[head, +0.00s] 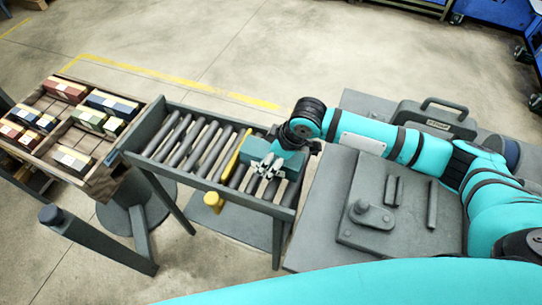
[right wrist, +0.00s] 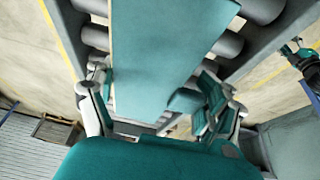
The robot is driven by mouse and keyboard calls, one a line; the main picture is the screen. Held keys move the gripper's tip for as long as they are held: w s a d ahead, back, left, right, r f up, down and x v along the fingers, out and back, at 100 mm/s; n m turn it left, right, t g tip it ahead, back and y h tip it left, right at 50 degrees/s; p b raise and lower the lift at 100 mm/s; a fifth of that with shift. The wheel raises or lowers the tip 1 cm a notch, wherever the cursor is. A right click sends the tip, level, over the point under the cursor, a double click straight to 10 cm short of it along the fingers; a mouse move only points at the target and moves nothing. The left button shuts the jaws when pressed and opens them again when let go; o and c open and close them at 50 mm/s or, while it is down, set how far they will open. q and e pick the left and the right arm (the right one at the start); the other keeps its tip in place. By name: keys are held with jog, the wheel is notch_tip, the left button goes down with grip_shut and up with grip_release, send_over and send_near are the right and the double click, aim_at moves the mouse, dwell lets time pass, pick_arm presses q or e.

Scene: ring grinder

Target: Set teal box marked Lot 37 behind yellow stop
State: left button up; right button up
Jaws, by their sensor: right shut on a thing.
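The teal box (head: 256,148) is on the roller conveyor (head: 168,165), on the right side of the yellow stop (head: 233,155). My right gripper (head: 267,169) is shut on the teal box from above. In the right wrist view the teal box (right wrist: 160,50) lies between the two fingers (right wrist: 160,105), over the rollers. I cannot read a lot mark on it, and cannot tell whether it rests on the rollers or hangs just above them. The yellow stop lies across the rollers like a bar, close beside the box. My left gripper is not in view.
A wooden sorting tray (head: 85,150) with several coloured boxes stands at the conveyor's left end. A yellow knob (head: 213,201) sits on the conveyor's front side. A grey worktable (head: 330,220) with a fixture plate and a grey case (head: 437,119) is on the right. The rollers left of the stop are empty.

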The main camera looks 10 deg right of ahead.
jog(key=shift+f, duration=0.1)
jog(key=o, duration=1)
dwell(0.3)
notch_tip(320, 180, up, 8)
jog(key=p, duration=0.9)
jog(key=shift+f, duration=0.1)
dwell(0.6)
